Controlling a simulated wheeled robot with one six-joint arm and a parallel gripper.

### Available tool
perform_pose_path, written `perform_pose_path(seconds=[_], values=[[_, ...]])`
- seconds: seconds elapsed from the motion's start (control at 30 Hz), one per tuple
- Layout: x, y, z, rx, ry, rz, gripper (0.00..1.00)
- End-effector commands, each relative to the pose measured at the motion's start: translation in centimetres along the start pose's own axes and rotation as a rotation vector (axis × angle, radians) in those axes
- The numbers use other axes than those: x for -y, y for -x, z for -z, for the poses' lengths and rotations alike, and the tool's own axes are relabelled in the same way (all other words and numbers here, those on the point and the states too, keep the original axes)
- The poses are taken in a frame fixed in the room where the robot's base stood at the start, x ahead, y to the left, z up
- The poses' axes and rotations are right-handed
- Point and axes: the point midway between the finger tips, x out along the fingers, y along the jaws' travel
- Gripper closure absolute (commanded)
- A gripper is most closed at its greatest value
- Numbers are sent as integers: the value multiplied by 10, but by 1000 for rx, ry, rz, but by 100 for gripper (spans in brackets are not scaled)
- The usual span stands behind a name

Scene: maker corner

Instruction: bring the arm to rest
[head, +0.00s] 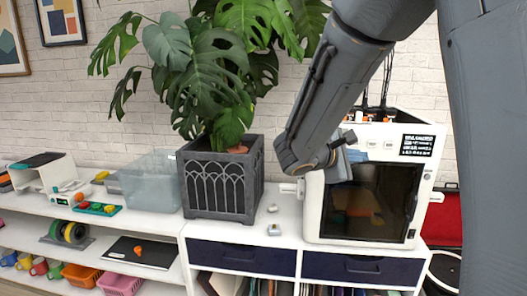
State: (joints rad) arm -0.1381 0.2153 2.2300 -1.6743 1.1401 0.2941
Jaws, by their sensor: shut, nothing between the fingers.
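My arm comes down from the top right of the head view, bends at a dark grey wrist, and covers part of the white boxed machine (322,212) with a dark window. My gripper (355,155) shows only in small part beyond the wrist, in front of the machine's upper left. It is shut and I see nothing held in it. Its fingertips are mostly hidden by the wrist and hard to make out.
A large leafy plant in a dark grey planter (217,190) stands left of the machine. A clear bin (150,184) is further left. Two small pale pieces (273,229) lie on the white counter (212,231). Shelves below hold a black sheet (140,251) and colored cups.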

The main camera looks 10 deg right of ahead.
Motion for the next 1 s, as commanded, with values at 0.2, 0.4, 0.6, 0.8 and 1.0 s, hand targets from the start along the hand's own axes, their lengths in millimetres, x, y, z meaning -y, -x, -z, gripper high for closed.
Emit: perform_pose_path(seconds=[0.2,0.4,0.6,0.8,1.0], values=[[97,11,-11,-28,-84,330,100],[196,57,-6,-78,-264,708,100],[255,115,14,-121,-522,1021,100],[274,157,36,-139,-800,1222,100],[276,170,46,-135,-956,1298,100]])
